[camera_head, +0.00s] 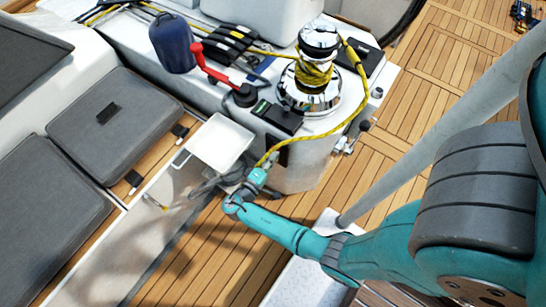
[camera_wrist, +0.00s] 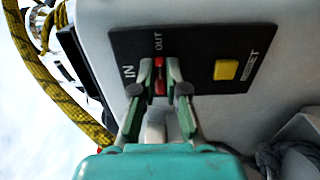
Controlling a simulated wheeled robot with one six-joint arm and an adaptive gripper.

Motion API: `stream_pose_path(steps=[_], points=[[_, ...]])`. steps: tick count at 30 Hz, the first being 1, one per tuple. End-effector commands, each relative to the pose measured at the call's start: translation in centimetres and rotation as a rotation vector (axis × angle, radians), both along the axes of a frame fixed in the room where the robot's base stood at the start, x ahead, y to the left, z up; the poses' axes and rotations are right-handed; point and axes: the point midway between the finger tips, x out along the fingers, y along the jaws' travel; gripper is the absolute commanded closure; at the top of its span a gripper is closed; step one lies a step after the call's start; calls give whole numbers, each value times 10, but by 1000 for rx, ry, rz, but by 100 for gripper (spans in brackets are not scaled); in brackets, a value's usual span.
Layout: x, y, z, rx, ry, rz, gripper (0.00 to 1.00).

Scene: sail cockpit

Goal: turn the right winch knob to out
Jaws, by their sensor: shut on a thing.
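A black control panel (camera_wrist: 205,50) on the white cockpit side fills the middle of the wrist view. It bears the labels IN and OUT beside a small red knob (camera_wrist: 159,87). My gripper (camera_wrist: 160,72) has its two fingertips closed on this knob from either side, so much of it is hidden. The exact angle of the knob is hard to tell. In the head view my gripper (camera_head: 266,164) reaches the white console side below the chrome winch (camera_head: 312,75). The knob itself is hidden there.
A yellow button (camera_wrist: 226,70) marked RESET sits on the same panel, right of my fingers. A yellow rope (camera_head: 350,122) runs from the winch down near my gripper. A white tray (camera_head: 220,142) stands left of it, and a steel pole (camera_head: 440,130) crosses at right.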

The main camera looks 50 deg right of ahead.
Motion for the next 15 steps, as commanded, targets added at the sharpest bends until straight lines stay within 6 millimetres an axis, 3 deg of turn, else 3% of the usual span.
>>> stream_pose_path(steps=[2,3,6,15], points=[[-1,0,-1,2,1,0,100],[-1,0,-1,2,1,0,85],[-1,0,-1,1,2,0,62],[0,1,0,1,1,0,62]])
